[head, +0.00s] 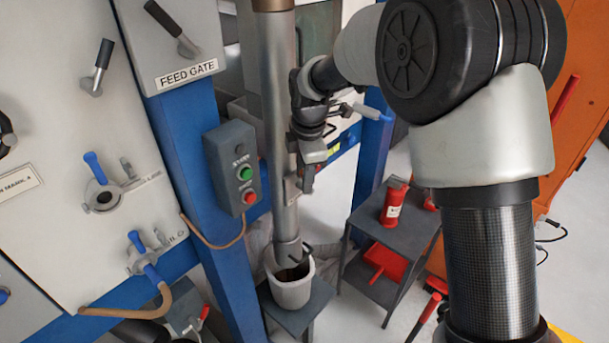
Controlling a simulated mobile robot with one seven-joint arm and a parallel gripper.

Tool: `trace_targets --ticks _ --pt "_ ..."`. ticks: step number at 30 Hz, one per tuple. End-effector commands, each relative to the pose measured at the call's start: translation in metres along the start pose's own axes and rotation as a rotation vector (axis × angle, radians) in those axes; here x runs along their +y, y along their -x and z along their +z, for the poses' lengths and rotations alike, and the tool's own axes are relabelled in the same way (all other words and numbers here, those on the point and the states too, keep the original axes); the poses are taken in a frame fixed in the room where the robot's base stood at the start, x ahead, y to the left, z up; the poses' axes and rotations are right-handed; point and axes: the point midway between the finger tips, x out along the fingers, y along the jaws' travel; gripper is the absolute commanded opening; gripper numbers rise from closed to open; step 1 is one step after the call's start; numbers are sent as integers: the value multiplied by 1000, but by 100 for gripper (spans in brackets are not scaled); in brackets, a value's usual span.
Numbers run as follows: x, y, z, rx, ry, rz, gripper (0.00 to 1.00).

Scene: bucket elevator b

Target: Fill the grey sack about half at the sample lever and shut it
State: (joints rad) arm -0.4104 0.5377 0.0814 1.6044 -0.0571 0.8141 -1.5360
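A light grey, open-topped container, which looks like the sack (291,292), stands on a small dark stand directly under the lower end of a vertical grey pipe (279,130). Its mouth is open around the pipe end, and the inside looks dark; I cannot tell how full it is. My gripper (308,185) points down close beside the pipe, above the sack. Its fingers are small and partly merge with fittings on the pipe, so their opening is unclear.
A control box (231,168) with green and red buttons hangs on the blue post left of the pipe. A FEED GATE lever (172,28) is above it. A grey shelf trolley (395,228) with red canisters (394,203) stands right of the sack. An orange cabinet (572,120) is far right.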

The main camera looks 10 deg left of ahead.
Motion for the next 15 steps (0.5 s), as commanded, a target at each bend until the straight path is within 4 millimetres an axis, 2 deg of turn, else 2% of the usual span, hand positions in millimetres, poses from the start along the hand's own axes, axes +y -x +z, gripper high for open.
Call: trace_targets --ticks 3,9,15 --pt "0 0 0 0 0 0 31" --pt "0 0 0 0 0 0 0" --pt "0 0 0 -2 1 1 0"
